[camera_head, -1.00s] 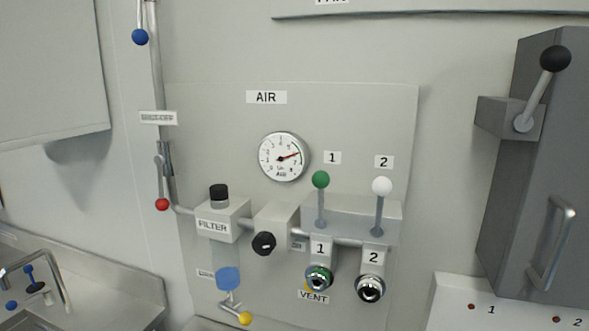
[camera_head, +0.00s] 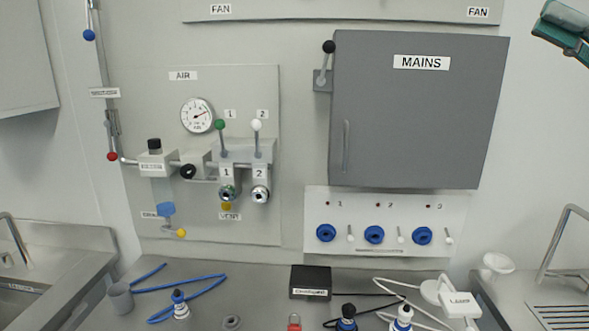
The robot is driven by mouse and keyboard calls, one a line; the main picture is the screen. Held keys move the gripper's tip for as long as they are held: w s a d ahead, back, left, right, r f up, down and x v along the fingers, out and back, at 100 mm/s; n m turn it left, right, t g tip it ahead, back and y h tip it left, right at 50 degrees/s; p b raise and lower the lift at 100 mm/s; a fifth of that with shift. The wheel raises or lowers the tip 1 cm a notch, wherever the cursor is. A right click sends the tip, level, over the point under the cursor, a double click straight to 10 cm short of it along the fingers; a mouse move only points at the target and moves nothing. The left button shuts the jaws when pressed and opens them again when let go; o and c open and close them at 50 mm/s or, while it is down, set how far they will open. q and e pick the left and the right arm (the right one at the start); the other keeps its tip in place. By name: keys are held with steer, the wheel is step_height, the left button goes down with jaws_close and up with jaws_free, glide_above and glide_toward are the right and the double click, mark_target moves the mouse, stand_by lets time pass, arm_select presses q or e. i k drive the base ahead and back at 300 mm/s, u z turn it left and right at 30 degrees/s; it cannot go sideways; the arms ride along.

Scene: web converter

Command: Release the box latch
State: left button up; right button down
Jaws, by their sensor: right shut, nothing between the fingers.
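The grey box labelled MAINS (camera_head: 425,115) is mounted on the wall with its front door shut. A latch lever (camera_head: 323,75) with a black ball knob stands at its upper left side, pointing up and leaning slightly right. A vertical handle (camera_head: 346,146) is on the left part of the door. My right gripper (camera_head: 562,32), teal and grey, shows at the top right corner, cut off by the edge. It is shut and empty, apart from the box and far from the latch. My left gripper is out of view.
An air panel (camera_head: 262,90) with a gauge and two levers is left of the box. A white panel (camera_head: 310,245) with blue sockets is below it. The wall between box and gripper is clear.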

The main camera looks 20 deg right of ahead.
mark_target(329, 47)
steer(key=k, duration=0.85)
